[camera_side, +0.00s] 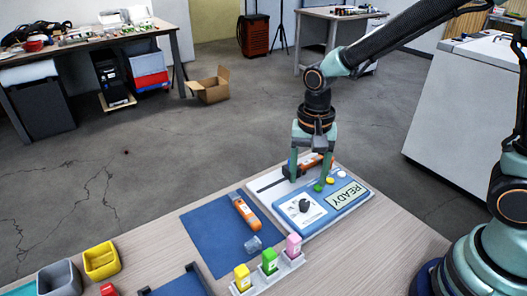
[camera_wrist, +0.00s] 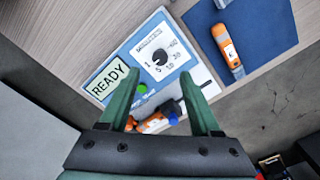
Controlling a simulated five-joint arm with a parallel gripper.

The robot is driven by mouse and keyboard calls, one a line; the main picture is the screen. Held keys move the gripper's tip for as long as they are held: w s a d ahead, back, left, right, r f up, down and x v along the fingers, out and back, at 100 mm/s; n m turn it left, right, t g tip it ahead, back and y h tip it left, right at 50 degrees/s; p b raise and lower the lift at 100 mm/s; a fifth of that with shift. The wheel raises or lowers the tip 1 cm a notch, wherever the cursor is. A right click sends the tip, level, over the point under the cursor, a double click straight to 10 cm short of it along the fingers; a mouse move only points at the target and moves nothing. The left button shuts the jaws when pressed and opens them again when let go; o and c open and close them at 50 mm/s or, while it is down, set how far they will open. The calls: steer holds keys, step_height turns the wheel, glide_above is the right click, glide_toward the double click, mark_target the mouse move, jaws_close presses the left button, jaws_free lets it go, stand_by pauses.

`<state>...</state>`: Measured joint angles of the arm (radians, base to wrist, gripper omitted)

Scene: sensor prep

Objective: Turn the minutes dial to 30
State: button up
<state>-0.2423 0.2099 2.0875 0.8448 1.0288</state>
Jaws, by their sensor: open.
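The minutes dial (camera_side: 305,205) is a black knob on a white face of a blue and white device (camera_side: 283,213). In the wrist view the dial (camera_wrist: 160,57) has numbers printed around it; I cannot tell surely which one its pointer marks. The device also carries a READY display (camera_side: 346,194) and a green button (camera_side: 319,187). My gripper (camera_side: 306,181) is open, with its fingers pointing down over the device, behind the dial in the side view. In the wrist view the dial shows beyond and between the fingertips of my gripper (camera_wrist: 161,76), and nothing is held.
An orange and black sensor (camera_wrist: 155,123) lies at the device's far part, partly hidden by my fingers. Another orange sensor (camera_side: 245,213) lies on a blue mat (camera_side: 208,228). Pink, green and yellow bottles (camera_side: 269,262) stand in a rack in front. Yellow and grey bins (camera_side: 101,260) stand left.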

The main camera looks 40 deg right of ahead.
mark_target(305, 202)
step_height(305, 202, down, 7)
stand_by(0.3)
jaws_close()
